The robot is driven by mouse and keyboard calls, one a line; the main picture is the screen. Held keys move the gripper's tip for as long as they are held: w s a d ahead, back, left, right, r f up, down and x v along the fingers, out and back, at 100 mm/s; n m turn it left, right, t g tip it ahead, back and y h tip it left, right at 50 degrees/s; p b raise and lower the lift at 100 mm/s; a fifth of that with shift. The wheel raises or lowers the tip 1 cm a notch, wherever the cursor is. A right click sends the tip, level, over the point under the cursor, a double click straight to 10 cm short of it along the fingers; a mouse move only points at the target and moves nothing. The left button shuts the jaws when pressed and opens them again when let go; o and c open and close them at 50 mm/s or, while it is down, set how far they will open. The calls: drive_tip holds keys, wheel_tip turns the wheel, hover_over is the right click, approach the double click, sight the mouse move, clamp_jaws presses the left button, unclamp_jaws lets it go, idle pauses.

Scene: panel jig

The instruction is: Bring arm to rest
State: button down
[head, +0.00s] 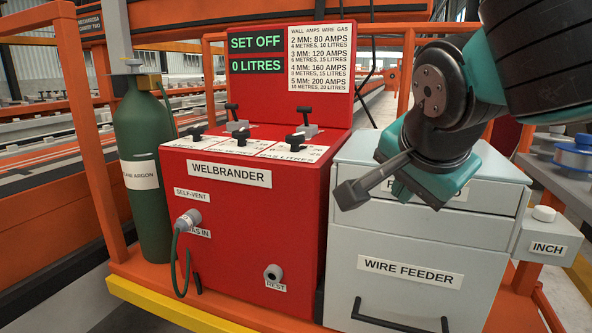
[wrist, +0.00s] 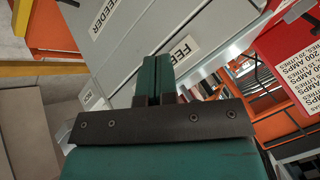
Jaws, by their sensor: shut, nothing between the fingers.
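I cannot tell how far the fingers are from the cabinet. My arm comes in from the upper right of the head view.
A red Welbrander welder (head: 245,225) with black-handled levers stands left of the feeder; its display (head: 257,53) reads "SET OFF" and "0 LITRES". A plug with a hose (head: 190,220) sits on its front, above left of a "REST" socket (head: 273,273). A green argon cylinder (head: 145,215) stands far left.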

drive_tip(key=s+f+n+g+y, duration=0.5)
drive_tip(key=s+f+n+g, duration=0.45)
drive_tip(key=s+n, duration=0.65)
wheel_tip(320, 180, up, 24)
drive_tip(key=n+t+p, duration=0.1)
drive_tip(key=p, duration=2.4)
drive_tip(key=shift+a+n, duration=0.25)
drive_tip(key=shift+n, duration=0.15)
drive_tip(key=shift+t, duration=0.25)
drive_tip(key=shift+d+f, duration=0.1)
